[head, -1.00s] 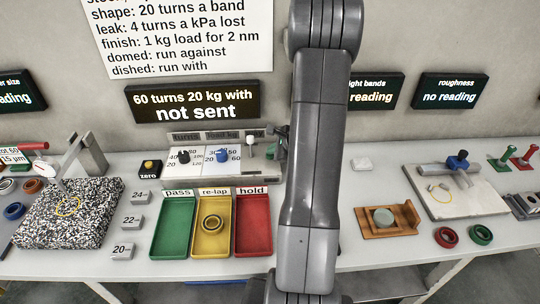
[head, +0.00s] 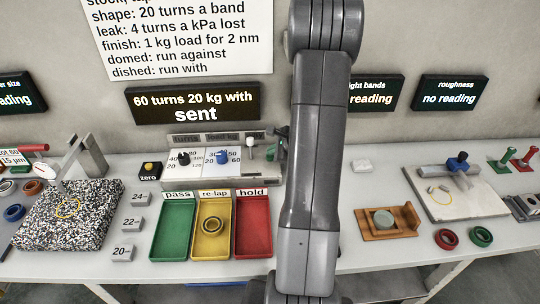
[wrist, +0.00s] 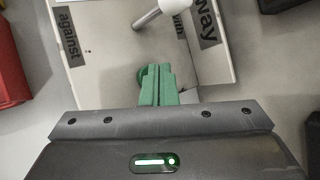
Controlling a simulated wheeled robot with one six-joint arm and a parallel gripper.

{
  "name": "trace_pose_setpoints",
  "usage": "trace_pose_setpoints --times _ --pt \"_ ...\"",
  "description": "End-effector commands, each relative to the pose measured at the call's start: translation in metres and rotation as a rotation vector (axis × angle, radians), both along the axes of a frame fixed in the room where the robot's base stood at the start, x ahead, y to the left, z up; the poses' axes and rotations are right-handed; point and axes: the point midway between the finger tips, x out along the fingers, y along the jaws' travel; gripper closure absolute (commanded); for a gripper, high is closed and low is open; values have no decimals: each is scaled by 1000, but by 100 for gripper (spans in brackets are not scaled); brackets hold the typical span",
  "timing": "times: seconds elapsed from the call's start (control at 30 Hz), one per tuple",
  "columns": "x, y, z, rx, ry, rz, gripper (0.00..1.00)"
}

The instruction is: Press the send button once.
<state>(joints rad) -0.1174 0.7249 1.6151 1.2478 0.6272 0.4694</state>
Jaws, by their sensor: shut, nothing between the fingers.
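The control box (head: 195,167) stands at the back of the bench, with a black knob (head: 183,158), a blue knob (head: 222,156) and a white-tipped lever (head: 249,146). The display (head: 195,104) above it reads "60 turns 20 kg with sent". In the wrist view, my gripper (wrist: 160,68) is shut and empty, its fingertips at the box face beside the lever. A round green piece, apparently the send button (wrist: 144,77), shows partly behind the fingers, which look green too. Whether they touch is hidden. In the head view my arm covers most of this spot.
Green, yellow and red trays (head: 252,227) stand in front of the box; the yellow one holds a ring. A lever labelled "against", "with" and "way" (wrist: 175,8) is close to my fingers. A wooden holder (head: 390,222) sits right of my arm.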

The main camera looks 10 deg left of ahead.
Motion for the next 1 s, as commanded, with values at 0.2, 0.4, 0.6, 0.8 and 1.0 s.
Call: trace_pose_setpoints --times 0.2,0.4,0.6,0.8,1.0 --pt "0 0 10 0 0 0 100" --pt "0 0 9 0 -1 1 100" --pt "0 0 16 0 -2 1 100" --pt "0 0 37 -1 -3 2 100" --pt "0 0 56 0 -2 1 100"
